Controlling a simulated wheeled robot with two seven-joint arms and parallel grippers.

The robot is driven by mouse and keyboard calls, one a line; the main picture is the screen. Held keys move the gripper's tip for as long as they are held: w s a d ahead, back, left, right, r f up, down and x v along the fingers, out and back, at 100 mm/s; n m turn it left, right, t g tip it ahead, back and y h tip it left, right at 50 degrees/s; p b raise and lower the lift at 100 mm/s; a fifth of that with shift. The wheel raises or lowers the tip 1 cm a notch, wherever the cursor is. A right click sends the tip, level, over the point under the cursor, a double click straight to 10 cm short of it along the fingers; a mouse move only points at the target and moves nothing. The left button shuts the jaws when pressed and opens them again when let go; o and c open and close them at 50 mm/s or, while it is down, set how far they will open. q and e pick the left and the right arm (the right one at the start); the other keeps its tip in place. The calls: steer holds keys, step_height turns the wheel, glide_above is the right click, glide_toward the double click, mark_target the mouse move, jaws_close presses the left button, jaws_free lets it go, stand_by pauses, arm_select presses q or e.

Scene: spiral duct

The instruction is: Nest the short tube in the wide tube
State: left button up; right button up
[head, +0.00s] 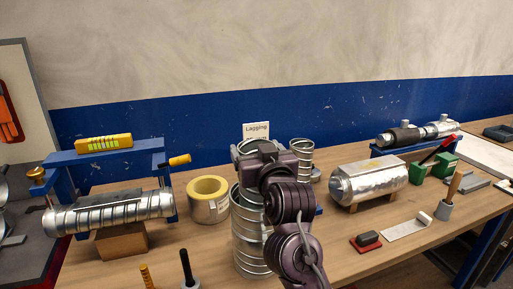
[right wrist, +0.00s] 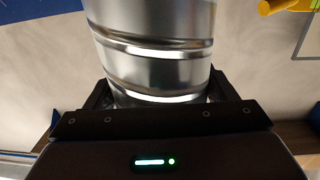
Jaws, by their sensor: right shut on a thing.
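The wide tube (head: 250,250) is a large shiny spiral duct standing upright on the bench, its left side and part of its rim showing behind my right arm. My right gripper (head: 262,152) is above the wide tube's top in the head view. It is shut on a shiny ribbed metal tube (right wrist: 155,45), which fills the middle of the right wrist view. I take this for the short tube. In the head view the gripper hides most of it, and I cannot tell whether it is inside the wide tube's mouth. My left gripper is not in view.
A narrower upright spiral tube (head: 302,157) stands just right of the gripper. A yellow-lined roll (head: 209,201) stands to the left, near a long duct (head: 110,213) on a block. A foil-wrapped cylinder (head: 368,183) lies to the right. A "Lagging" sign (head: 256,130) stands behind.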

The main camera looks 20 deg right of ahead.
step_height(320, 180, down, 7)
steer(key=b, duration=0.4)
stand_by(0.4)
steer(key=shift+f, duration=0.15)
